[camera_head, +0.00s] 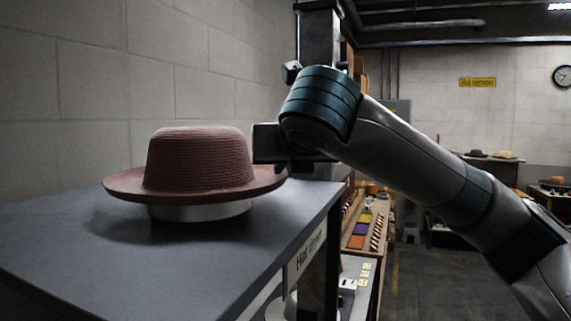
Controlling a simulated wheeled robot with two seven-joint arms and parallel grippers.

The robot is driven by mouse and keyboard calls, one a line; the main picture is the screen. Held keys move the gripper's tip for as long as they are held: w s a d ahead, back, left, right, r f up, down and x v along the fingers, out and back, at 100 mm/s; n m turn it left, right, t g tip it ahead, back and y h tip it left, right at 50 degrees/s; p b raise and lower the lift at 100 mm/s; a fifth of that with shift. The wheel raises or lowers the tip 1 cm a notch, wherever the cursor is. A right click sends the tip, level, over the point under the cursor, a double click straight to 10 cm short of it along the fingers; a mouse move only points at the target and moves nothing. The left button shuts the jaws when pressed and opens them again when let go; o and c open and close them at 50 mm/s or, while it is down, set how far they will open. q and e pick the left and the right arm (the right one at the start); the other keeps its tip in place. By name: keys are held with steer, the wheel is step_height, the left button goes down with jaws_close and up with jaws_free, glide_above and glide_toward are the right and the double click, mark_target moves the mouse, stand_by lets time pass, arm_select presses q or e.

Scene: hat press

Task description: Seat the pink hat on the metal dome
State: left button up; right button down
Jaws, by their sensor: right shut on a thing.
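The pink hat (198,165), a dusky ribbed hat with a round crown and wide brim, sits upright over a low pale round base (200,211) on the grey top of the hat dryer (80,250). My right gripper (281,166) reaches in from the right and is shut on the right edge of the hat's brim. Its fingertips are dark and hard to make out. I cannot pick out the metal dome in this view. My left gripper is not in view.
A wall (90,90) runs behind the dryer on the left. A dark post (320,40) stands behind my right gripper. A bench with coloured items (358,240) lies beyond the dryer's right edge. The dryer top in front of the hat is clear.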

steer(key=shift+f, duration=0.3)
steer(key=c, duration=1.8)
jaws_free()
steer(key=shift+o, duration=0.2)
steer(key=shift+s, duration=0.15)
steer(key=shift+s+r+b, duration=0.1)
steer(key=shift+s+b, duration=0.15)
steer(key=shift+b, duration=0.15)
steer(key=b+v, duration=0.7)
steer(key=v, duration=0.9)
steer(key=shift+s+d+r, duration=0.15)
steer(key=shift+s, duration=0.1)
